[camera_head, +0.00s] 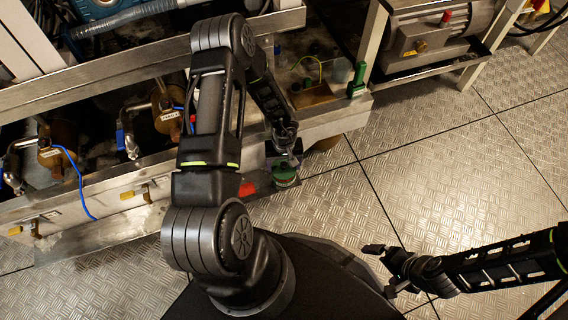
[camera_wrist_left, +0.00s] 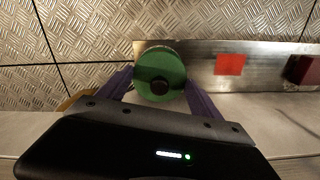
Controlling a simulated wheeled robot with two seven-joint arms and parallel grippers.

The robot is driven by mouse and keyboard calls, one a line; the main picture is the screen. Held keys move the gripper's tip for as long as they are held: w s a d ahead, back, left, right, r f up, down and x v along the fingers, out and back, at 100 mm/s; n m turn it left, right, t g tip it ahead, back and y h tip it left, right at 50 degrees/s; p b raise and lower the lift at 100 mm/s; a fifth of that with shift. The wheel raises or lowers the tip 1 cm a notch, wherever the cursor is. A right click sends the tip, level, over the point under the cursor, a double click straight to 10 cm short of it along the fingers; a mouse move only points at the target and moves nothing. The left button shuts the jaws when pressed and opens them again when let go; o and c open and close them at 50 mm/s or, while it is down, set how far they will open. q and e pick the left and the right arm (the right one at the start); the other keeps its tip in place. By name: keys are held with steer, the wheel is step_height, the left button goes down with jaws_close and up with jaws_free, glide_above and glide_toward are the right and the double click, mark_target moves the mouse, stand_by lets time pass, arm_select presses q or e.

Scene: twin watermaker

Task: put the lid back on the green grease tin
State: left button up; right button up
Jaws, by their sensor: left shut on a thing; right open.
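In the head view my left gripper (camera_head: 284,161) points down at the green grease tin (camera_head: 285,176) on a narrow steel ledge. The lid covers most of the tin from above, and I cannot tell whether the two touch. My right gripper (camera_head: 382,268) is open and empty over the floor at the lower right.
A red patch (camera_wrist_left: 230,64) lies on the steel ledge (camera_wrist_left: 270,52) beside the lid, with a dark red block (camera_wrist_left: 303,69) further right. The machine frame (camera_head: 130,85) with pipes and valves fills the left. A motor (camera_head: 435,38) stands upper right. The plate floor (camera_head: 450,160) is clear.

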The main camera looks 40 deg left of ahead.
arm_select(q)
steer(key=shift+f, duration=0.6)
steer(key=shift+s+d+r+p, duration=0.1)
steer(key=shift+p, duration=0.45)
stand_by(1.0)
steer(key=shift+f+p, duration=0.2)
steer(key=shift+p, duration=0.45)
stand_by(1.4)
steer(key=o, duration=1.4)
